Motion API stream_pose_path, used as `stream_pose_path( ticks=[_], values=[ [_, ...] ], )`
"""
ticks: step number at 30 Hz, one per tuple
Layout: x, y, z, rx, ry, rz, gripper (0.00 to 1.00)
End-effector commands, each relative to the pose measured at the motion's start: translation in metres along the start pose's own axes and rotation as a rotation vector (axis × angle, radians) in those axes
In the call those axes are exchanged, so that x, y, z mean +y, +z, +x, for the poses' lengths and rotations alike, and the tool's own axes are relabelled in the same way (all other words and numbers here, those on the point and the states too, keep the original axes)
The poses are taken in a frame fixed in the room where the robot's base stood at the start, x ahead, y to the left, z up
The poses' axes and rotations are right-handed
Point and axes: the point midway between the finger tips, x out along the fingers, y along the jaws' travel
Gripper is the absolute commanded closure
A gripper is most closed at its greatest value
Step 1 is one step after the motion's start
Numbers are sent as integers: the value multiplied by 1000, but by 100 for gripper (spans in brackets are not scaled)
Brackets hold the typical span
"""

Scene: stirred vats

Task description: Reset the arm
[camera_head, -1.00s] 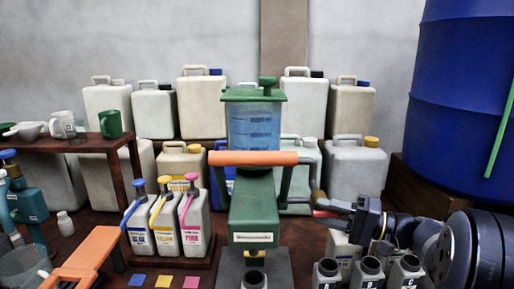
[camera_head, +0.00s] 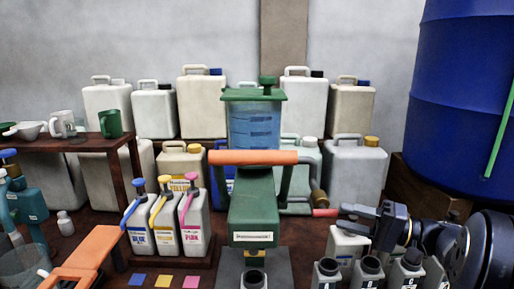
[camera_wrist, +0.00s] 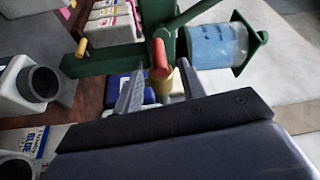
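My gripper (camera_head: 346,217) is at the right of the green machine in the head view, reaching in from my dark arm at the lower right. In the wrist view my gripper (camera_wrist: 160,92) has its two grey fingers apart, with nothing visibly clamped between them. A red handle (camera_wrist: 160,60) with a brass part (camera_wrist: 162,82) shows beyond and between the fingertips. In the head view the red handle (camera_head: 325,213) lies just left of my fingers, and a small gap seems to separate them. The green machine (camera_head: 253,210) carries a clear tank (camera_head: 254,128) of blue liquid.
Grey bottles (camera_head: 370,271) stand close below my arm, and a white jug (camera_head: 346,250) is beside them. A blue drum (camera_head: 460,90) rises at the right. Labelled blue, yellow and pink jugs (camera_head: 193,218) stand left of the machine. Large canisters (camera_head: 303,105) line the back.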

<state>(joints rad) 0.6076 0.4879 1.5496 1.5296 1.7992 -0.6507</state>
Motion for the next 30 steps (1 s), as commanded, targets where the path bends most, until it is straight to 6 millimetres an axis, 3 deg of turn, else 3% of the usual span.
stream_pose_path(
  ticks=[8, 21, 30],
  values=[
    [-3, 0, 54, -4, 13, -6, 61],
    [-9, -1, 53, -80, 368, -153, 61],
    [-6, 0, 52, -106, 493, -203, 61]
  ],
)
